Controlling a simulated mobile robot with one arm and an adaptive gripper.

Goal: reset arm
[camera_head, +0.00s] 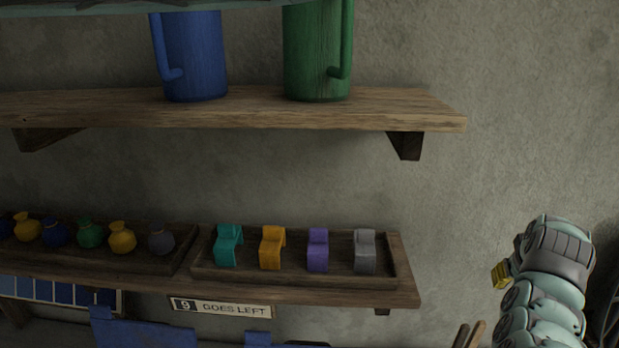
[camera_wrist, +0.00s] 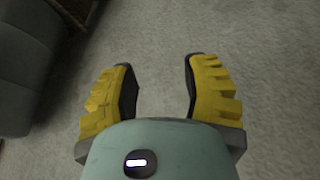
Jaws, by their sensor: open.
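My arm shows at the lower right of the head view, in front of the bare wall and to the right of the shelves. A small yellow part of my gripper (camera_head: 501,274) shows at its left side; the rest of it is hidden by the arm. In the wrist view my gripper (camera_wrist: 160,75) has its two yellow ridged fingers spread wide apart. Nothing is between them, only a plain grey surface behind. The gripper touches nothing that I can see.
An upper shelf (camera_head: 420,108) holds a blue mug (camera_head: 196,55) and a green mug (camera_head: 312,55). A lower shelf (camera_head: 400,296) carries a tray (camera_head: 215,272) with teal, orange, purple and grey pieces, and several small pots at left. Bare wall lies right of the shelves.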

